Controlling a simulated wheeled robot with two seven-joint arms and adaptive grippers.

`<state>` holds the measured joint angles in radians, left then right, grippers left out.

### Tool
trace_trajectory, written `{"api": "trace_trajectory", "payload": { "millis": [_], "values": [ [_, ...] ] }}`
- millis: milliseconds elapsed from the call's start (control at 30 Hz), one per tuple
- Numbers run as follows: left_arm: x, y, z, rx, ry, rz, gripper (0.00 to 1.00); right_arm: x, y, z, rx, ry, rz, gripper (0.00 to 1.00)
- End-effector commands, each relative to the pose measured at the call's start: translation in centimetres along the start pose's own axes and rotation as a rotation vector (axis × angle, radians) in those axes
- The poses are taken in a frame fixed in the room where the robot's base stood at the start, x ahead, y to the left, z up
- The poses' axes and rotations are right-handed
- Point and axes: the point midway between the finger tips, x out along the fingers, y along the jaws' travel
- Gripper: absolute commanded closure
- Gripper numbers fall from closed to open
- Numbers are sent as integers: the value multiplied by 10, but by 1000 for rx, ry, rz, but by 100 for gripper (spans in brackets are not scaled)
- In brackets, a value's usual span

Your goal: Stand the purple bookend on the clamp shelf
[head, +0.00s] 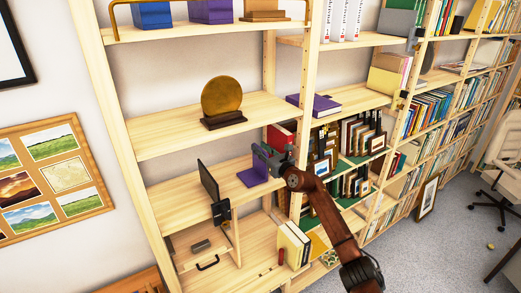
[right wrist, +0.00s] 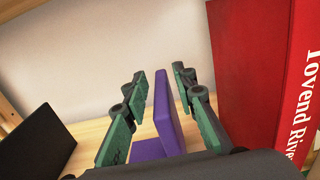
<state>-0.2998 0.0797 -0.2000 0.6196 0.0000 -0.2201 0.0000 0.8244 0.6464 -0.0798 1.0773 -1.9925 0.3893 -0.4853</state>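The purple bookend (head: 252,177) is upright on the light wooden shelf (head: 178,205), beside a dark upright plate (head: 208,180). A black clamp-like piece (head: 221,212) sits at that shelf's front edge. My right gripper (head: 264,158) is at the bookend's upright plate and partly hides it. In the right wrist view, the purple bookend (right wrist: 166,112) stands between the two fingers of my right gripper (right wrist: 160,82). The fingers are apart, with a visible gap on the plate's left side. My left gripper is not in view.
A red book (right wrist: 265,70) stands close right of the right gripper. Above are a shelf with a round bronze piece (head: 221,96) and a purple book (head: 320,105). Framed prints (head: 358,137) stand at the right. Shelf space left of the dark plate is clear.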

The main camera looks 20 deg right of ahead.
Motion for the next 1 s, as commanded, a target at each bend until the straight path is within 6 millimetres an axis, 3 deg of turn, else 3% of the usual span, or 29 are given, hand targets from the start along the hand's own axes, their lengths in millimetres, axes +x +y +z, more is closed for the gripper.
{"api": "trace_trajectory", "payload": {
  "millis": [467,1000],
  "values": [
    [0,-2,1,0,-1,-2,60,-8,-1,-5,-2,6,-1,69],
    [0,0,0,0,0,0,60,-99,0,-4,-1,4,0,69]
  ]
}}
